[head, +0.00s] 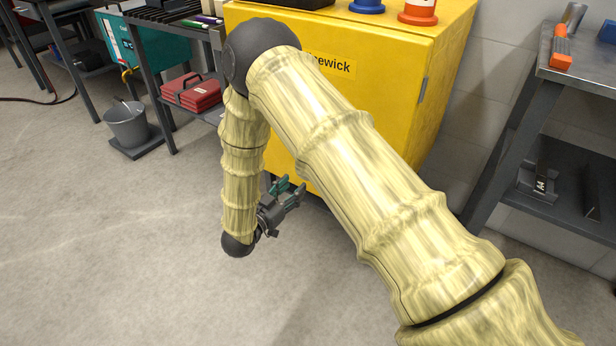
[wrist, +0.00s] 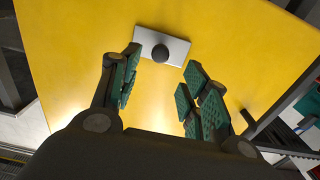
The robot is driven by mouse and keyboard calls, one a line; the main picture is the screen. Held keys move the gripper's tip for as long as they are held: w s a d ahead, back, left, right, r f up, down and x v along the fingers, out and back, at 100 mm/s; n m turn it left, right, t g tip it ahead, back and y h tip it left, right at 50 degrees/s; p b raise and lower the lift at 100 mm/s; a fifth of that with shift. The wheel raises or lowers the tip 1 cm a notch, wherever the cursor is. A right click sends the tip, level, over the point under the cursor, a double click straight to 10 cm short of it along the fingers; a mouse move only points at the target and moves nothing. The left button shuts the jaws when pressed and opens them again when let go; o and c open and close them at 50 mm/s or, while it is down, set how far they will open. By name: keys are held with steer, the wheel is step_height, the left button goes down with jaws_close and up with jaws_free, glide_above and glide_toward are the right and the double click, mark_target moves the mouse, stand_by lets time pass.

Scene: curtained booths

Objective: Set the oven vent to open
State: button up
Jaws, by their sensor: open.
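The yellow cabinet (head: 400,95), apparently the oven, stands behind my arm, with a partly hidden label ending in "ewick". Its yellow face (wrist: 235,45) fills most of the wrist view. A pale rectangular plate (wrist: 181,44) with a dark round knob (wrist: 160,53) is on that face. I cannot tell whether this is the vent control or how it is set. My gripper (head: 287,189) is low in front of the cabinet. In the wrist view my gripper (wrist: 163,64) is open and empty. The knob appears beyond and between its teal-padded fingers, apparently apart from them.
A blue cone (head: 367,6) and an orange cone (head: 418,12) stand on the cabinet. A grey workbench (head: 590,75) is at right. A bench with a red case (head: 192,93) and a grey bucket (head: 127,125) are at left.

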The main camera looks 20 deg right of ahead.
steer(key=b+x, duration=0.2)
steer(key=x, duration=0.6)
steer(key=shift+w+d, duration=0.15)
steer(key=shift+d, duration=0.05)
jaws_close()
